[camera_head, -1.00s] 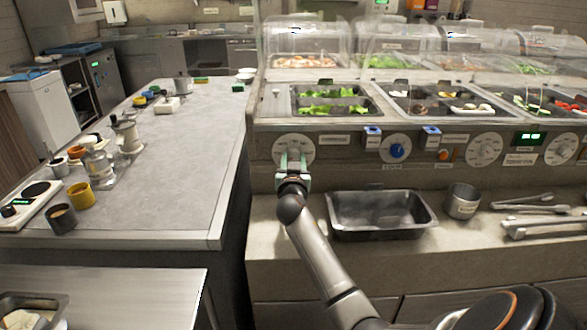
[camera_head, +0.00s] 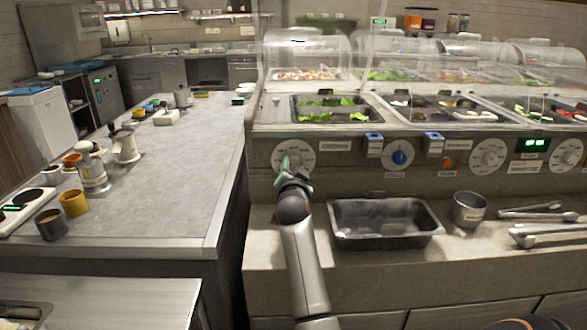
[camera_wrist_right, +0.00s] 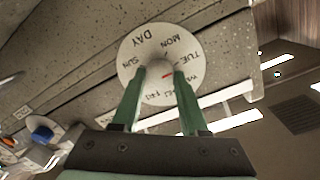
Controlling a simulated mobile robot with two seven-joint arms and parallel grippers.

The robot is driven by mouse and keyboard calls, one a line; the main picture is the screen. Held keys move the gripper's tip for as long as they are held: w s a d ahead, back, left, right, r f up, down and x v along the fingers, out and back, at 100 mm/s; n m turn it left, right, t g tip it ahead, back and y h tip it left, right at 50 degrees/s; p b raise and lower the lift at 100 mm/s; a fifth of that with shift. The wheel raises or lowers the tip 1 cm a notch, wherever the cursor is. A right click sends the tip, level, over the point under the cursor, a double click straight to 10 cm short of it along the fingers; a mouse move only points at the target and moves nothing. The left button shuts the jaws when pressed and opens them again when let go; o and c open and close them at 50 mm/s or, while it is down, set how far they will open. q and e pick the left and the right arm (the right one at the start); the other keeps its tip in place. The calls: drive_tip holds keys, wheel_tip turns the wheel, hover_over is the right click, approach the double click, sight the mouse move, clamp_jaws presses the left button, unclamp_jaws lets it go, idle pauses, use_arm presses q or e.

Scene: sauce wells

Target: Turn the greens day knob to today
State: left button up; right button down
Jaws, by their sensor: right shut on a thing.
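The day knob's round white dial (camera_head: 305,148) is on the left end of the counter's front panel, below the greens well (camera_head: 330,117). In the right wrist view the dial (camera_wrist_right: 150,38) shows DAY, MON, TUE, SUN and other day names, partly hidden by the fingers. My right gripper (camera_head: 289,165) has its green fingers closed on the small centre knob (camera_wrist_right: 158,69). The gripper is rolled, tilted in the head view. A short red mark shows beside the knob; which day it points to is hard to tell. My left gripper is not in view.
Right of the dial are blue-topped clips, a blue knob (camera_head: 399,157), another white dial (camera_head: 487,156) and a green-lit display (camera_head: 530,142). Below are a black tray (camera_head: 385,238), a metal cup (camera_head: 469,209) and tongs. A grey worktop (camera_head: 185,200) with mugs stands left.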

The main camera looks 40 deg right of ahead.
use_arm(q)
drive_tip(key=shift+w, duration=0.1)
use_arm(e)
drive_tip(key=shift+c, duration=2.2)
unclamp_jaws()
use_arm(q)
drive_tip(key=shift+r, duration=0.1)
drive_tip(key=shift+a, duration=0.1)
